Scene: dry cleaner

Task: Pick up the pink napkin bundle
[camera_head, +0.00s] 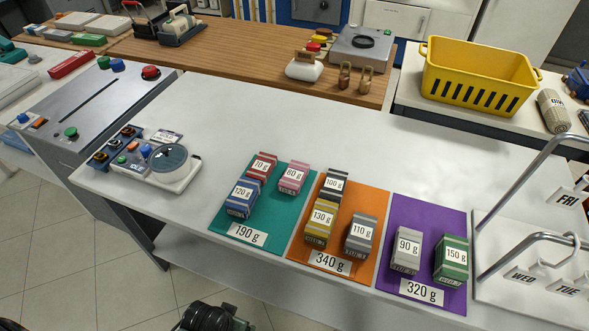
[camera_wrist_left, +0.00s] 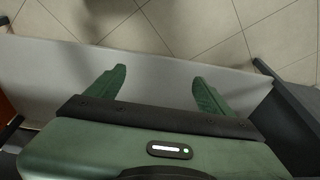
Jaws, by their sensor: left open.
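The pink napkin bundle (camera_head: 294,178) is a small pink block with a white label that seems to read 80 g. It sits on the teal mat (camera_head: 222,224), at its upper right, beside a red bundle (camera_head: 262,166) and a blue bundle (camera_head: 243,197). My left gripper (camera_wrist_left: 160,92) shows in the left wrist view with its two green fingers spread apart and nothing between them. Below it are a pale counter edge and the tiled floor; the bundle is not in that view. My right gripper is in neither view.
An orange mat (camera_head: 377,206) with several bundles and a purple mat (camera_head: 429,214) with two lie to the right. A round dial device (camera_head: 168,158) stands left, a metal hook stand (camera_head: 505,250) right. The white counter (camera_head: 330,143) behind the mats is clear.

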